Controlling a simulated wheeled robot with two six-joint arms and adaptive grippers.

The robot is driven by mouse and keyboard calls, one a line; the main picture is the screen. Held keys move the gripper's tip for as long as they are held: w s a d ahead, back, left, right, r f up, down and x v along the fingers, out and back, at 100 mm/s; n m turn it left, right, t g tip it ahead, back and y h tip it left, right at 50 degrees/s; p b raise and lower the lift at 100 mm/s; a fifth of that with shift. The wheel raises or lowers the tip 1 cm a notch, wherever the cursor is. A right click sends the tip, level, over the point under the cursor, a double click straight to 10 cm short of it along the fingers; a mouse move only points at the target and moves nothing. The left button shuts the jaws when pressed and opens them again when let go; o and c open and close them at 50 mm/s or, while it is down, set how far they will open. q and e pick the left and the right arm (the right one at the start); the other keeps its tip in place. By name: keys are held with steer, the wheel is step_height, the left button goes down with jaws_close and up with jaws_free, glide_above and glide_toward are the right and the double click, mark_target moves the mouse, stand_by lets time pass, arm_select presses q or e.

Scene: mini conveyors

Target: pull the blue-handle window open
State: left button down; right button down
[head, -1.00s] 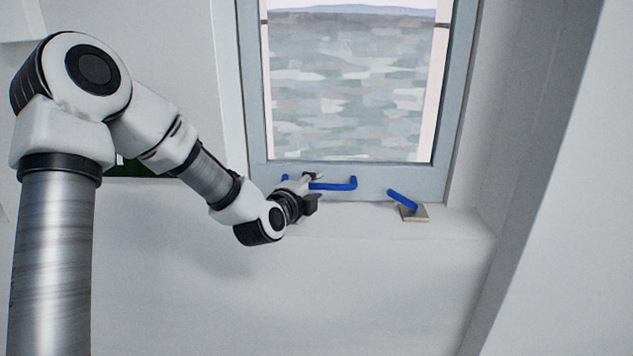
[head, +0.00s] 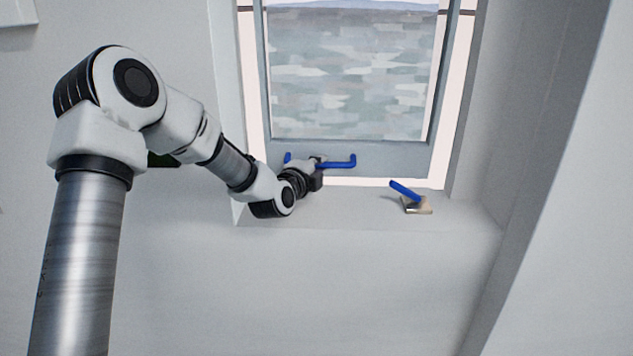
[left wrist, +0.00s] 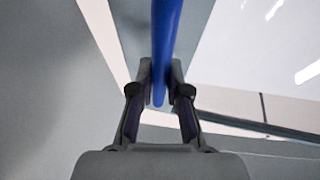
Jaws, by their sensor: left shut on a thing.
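The window sash (head: 395,157) has a grey frame around a pane and carries a blue bar handle (head: 340,164) along its bottom rail. Bright gaps show between the sash and the outer frame at the left, right and bottom, so the window stands partly open. My right gripper is in neither view.
A side wall (head: 535,110) bounds the window recess at the right. The wall below the sill is bare.

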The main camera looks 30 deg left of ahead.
mark_target(310, 158)
arm_select(q)
steer(key=shift+m+t, duration=0.3)
steer(key=shift+t, duration=0.3)
steer(key=w+a, duration=0.1)
steer(key=w, duration=0.1)
steer(key=w+a+b, duration=0.1)
steer(key=w+a, duration=0.1)
steer(key=w, duration=0.1)
steer(key=w+a+b, duration=0.1)
steer(key=w, duration=0.1)
steer(key=shift+w+a+r, duration=0.15)
steer(key=shift+w+a, duration=0.15)
steer(key=shift+w, duration=0.05)
steer(key=shift+w+a+r+b, duration=0.2)
steer(key=shift+w+b, duration=0.1)
steer(key=shift+w, duration=0.15)
steer(key=c, duration=1.1)
jaws_free()
steer(key=shift+d+f, duration=0.1)
steer(key=shift+c, duration=0.2)
steer(key=shift+w+d, duration=0.15)
steer(key=shift+w, duration=0.05)
steer(key=shift+s, duration=0.3)
steer(key=s, duration=0.4)
steer(key=s+d, duration=0.1)
steer(key=s, duration=0.2)
steer(key=shift+w, duration=0.15)
